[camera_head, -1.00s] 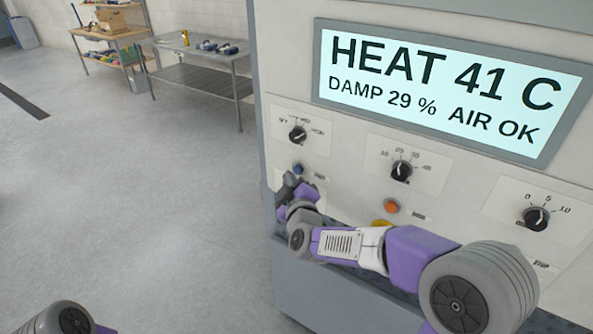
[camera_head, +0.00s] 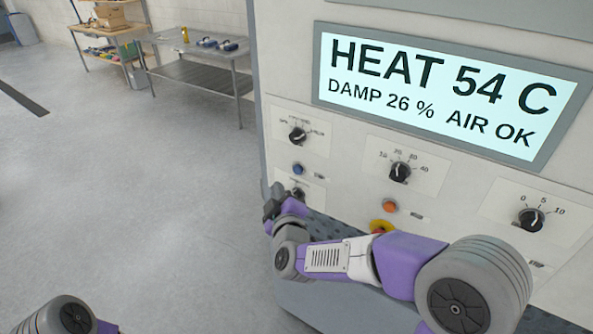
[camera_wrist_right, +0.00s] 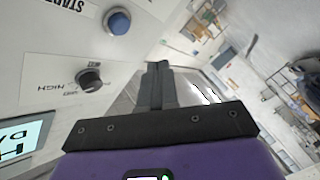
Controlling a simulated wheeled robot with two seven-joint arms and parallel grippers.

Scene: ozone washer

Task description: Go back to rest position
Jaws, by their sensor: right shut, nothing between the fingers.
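My right gripper (camera_head: 272,206) is at the lower left of the machine's panel in the head view, below the blue button (camera_head: 298,168) and apart from it. Its fingers (camera_wrist_right: 160,85) are together and empty in the right wrist view. The blue button (camera_wrist_right: 117,21) and a black knob (camera_wrist_right: 89,80) show to the left of the fingers there. The machine's display (camera_head: 440,90) reads HEAT 54 C, DAMP 26 %, AIR OK. A rounded part of my left arm (camera_head: 70,315) shows at the bottom left; its gripper is out of view.
An orange button (camera_head: 389,206) and a red and yellow button (camera_head: 381,227) are on the panel, close to my right arm. A metal table (camera_head: 205,75) and wooden shelf (camera_head: 105,30) stand at the back. The floor (camera_head: 140,200) at left is clear.

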